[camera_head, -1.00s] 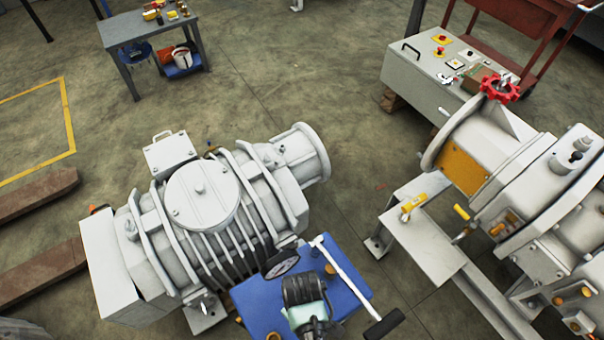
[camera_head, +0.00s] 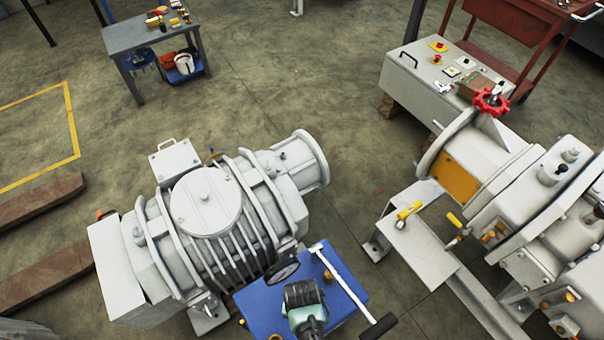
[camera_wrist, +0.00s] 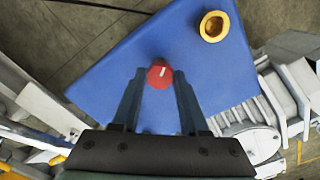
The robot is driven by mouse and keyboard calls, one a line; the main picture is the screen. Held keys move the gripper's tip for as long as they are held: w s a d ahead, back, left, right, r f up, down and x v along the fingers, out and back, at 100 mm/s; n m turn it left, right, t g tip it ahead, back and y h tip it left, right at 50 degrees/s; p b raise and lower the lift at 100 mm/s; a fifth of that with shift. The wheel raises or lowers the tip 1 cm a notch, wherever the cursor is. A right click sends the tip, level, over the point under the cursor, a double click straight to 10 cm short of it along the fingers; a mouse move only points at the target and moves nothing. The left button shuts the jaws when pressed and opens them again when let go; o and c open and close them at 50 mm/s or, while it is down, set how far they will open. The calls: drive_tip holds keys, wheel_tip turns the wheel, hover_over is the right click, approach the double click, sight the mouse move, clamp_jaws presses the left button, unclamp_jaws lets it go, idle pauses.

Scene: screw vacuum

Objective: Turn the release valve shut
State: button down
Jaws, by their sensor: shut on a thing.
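A small red knob (camera_wrist: 160,75) with a white mark, which looks like the release valve, stands on a blue plate (camera_wrist: 105,75) in the wrist view. My gripper (camera_wrist: 160,82) has its two dark fingertips on either side of the knob and is shut on it. In the head view my gripper (camera_head: 304,296) is a dark block over the blue plate (camera_head: 262,303), beside the grey ribbed pump. The knob and fingertips are hidden there.
A brass-coloured ring (camera_wrist: 214,27) sits on the plate. A round gauge (camera_head: 283,271) and a white lever (camera_head: 345,282) with a black grip are close to my gripper. The ribbed pump (camera_head: 270,205) is at left; a larger machine (camera_head: 500,165) is at right. Open floor lies between.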

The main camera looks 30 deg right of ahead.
drive_tip(key=m+p, duration=0.1)
drive_tip(key=m, duration=0.6)
drive_tip(key=shift+p, duration=0.35)
idle(0.4)
drive_tip(key=shift+c, duration=2.2)
unclamp_jaws()
wheel_tip(320, 180, up, 13)
drive_tip(key=p, duration=0.2)
